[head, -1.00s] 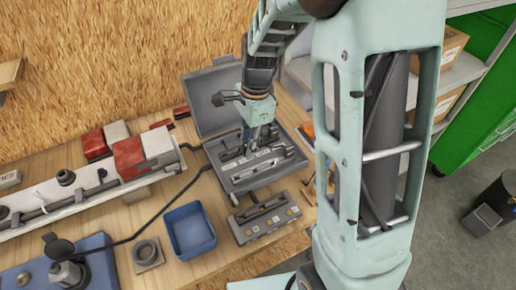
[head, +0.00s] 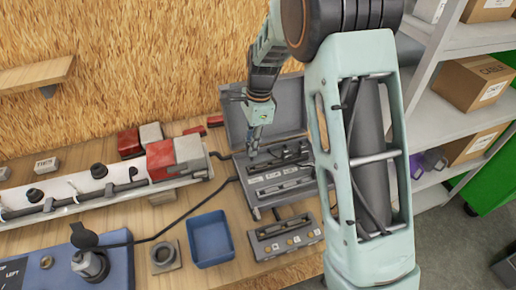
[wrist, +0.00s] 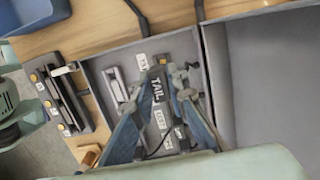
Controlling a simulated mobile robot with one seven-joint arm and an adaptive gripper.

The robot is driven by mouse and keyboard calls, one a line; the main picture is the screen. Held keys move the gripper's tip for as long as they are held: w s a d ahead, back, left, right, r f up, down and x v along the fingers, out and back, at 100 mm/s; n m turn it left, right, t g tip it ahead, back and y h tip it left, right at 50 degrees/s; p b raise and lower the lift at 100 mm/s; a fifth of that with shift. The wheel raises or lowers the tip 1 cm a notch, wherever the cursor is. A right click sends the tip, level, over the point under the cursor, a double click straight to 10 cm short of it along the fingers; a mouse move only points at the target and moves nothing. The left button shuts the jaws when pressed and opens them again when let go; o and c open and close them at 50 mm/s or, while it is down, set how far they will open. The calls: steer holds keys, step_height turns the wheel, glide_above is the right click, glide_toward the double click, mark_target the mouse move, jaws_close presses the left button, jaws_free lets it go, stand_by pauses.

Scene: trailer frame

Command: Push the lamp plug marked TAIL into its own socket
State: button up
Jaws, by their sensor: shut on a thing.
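A dark plug marked TAIL (wrist: 156,90) lies in the open grey case in the wrist view, its white lettering facing up. My gripper (wrist: 155,84) has its two fingers on either side of this plug and is shut on it. In the head view my gripper (head: 252,151) points down into the back left of the case (head: 262,205); the plug is too small there to make out. Beside the plug lies another dark piece with white lettering (wrist: 162,120), partly behind a finger. I cannot tell which opening is the TAIL socket.
The case lid (head: 265,108) stands open at the back. A bar with round brass-coloured parts (head: 284,236) lies in front of the case, a blue bin (head: 211,240) to its left. A black cable (head: 180,208) runs left to a blue fixture (head: 112,262). A lamp bar (head: 100,192) lies further left.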

steer(key=shift+f, duration=0.1)
stand_by(0.3)
steer(key=shift+f+b, duration=1.2)
steer(key=shift+f, duration=0.5)
steer(key=shift+f, duration=0.1)
steer(key=shift+f, duration=0.35)
steer(key=shift+f+b, duration=0.15)
steer(key=shift+b, duration=0.2)
steer(key=shift+f, duration=0.4)
steer(key=shift+f+b, duration=0.1)
steer(key=shift+b, duration=0.2)
steer(key=shift+f, duration=0.5)
steer(key=shift+f+b, duration=0.5)
steer(key=shift+b, duration=0.1)
